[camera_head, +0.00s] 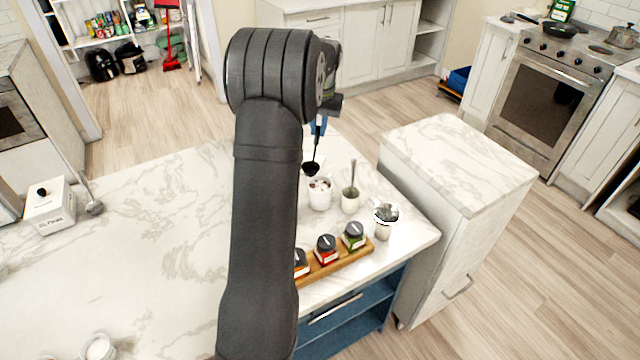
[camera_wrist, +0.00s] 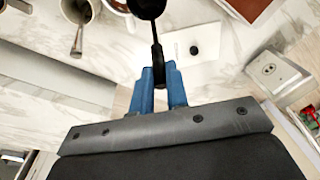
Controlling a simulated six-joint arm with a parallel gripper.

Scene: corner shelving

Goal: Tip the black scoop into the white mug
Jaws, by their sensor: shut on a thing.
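My gripper (camera_head: 319,125) is shut on the handle of the black scoop (camera_head: 311,169). The handle rises steeply from the bowl to the blue fingers, which also show in the wrist view (camera_wrist: 160,90). The bowl hangs just above the back-left rim of the white mug (camera_head: 320,199), seemingly clear of it. In the wrist view the scoop's bowl (camera_wrist: 147,8) is cut off by the top edge, beside the partly visible mug (camera_wrist: 118,5). The mug holds something dark with pale bits. Whether the scoop holds anything cannot be seen.
Right of the mug stand a cup with a spoon (camera_head: 350,202) and a cup with a metal piece on top (camera_head: 384,230). In front, several dark-lidded jars stand on a wooden board (camera_head: 345,262). A white box (camera_head: 50,206) is far left; the marble between is mostly clear.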

